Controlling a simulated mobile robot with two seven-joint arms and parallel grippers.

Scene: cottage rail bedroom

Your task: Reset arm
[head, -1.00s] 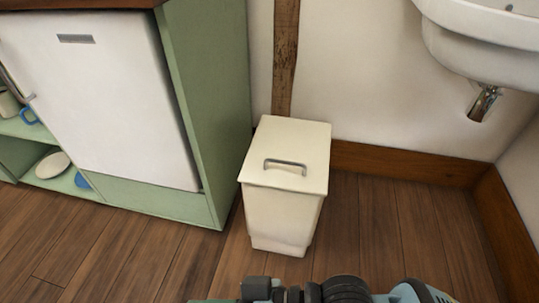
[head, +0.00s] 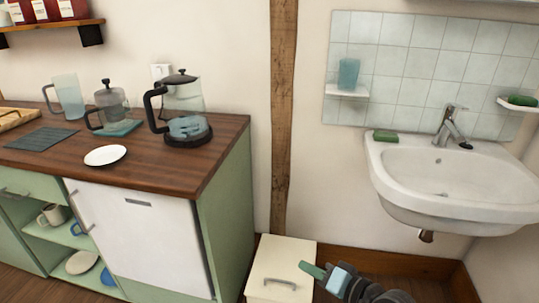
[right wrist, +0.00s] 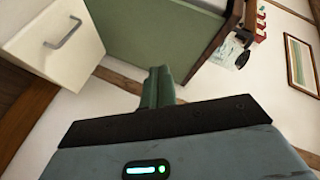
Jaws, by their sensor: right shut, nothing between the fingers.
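My right gripper (head: 315,270) shows at the bottom of the head view, in front of the right part of a cream lidded bin (head: 268,262). Its green fingers are together with nothing between them. In the right wrist view the closed fingers (right wrist: 158,88) point up toward the green cabinet side (right wrist: 165,35), and the bin (right wrist: 55,40) with its grey handle is at the upper left. I cannot tell from these views whether the gripper touches the bin. My left gripper is in neither view.
A green cabinet with a wooden worktop (head: 160,165) stands left of the bin, holding a kettle (head: 182,105), a French press (head: 110,105), a jug (head: 68,95) and a white plate (head: 105,156). A white sink (head: 440,180) hangs on the wall at right.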

